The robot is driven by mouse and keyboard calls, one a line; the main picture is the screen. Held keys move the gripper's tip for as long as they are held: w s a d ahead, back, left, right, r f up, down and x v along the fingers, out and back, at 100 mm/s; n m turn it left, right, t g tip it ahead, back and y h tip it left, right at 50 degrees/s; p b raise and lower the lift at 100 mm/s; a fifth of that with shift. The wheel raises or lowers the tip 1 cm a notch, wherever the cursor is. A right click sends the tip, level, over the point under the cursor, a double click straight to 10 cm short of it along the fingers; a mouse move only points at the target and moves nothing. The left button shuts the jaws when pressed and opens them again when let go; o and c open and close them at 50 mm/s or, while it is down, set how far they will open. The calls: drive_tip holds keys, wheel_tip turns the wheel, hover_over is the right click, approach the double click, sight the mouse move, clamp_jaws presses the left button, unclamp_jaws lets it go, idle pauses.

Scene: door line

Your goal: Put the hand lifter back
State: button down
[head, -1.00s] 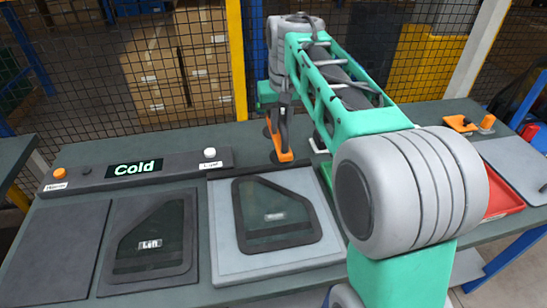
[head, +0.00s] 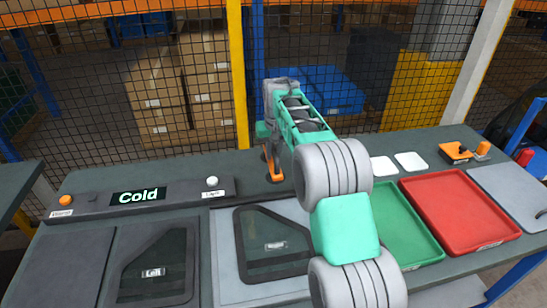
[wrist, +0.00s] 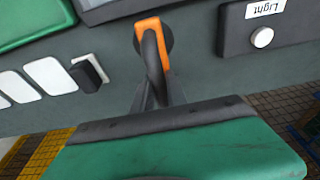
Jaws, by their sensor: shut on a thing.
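The hand lifter (head: 273,172) has an orange body and a dark round cup. It is at the back of the bench, right of the control strip. In the wrist view, the orange hand lifter (wrist: 149,28) lies beyond the dark fingers, with a dark cup beside its top end. My gripper (wrist: 156,78) is shut on the lifter. In the head view, my gripper (head: 268,152) is small and partly hidden by my arm. Whether the lifter touches the bench, I cannot tell.
A dark control strip (head: 100,197) reads "Cold". A framed window (head: 250,268) lies on a light grey mat (head: 225,285); another marked "Left" (head: 135,285) lies left. White pads (head: 410,161), a green tray (head: 420,250) and a red tray (head: 455,190) are right. Mesh fencing stands behind.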

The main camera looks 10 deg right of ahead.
drive_tip(key=shift+s+x, duration=0.25)
drive_tip(key=shift+x, duration=1.05)
drive_tip(key=shift+f, duration=0.15)
drive_tip(key=shift+f, duration=0.55)
drive_tip(key=c, duration=1.3)
unclamp_jaws()
drive_tip(key=shift+s, duration=0.1)
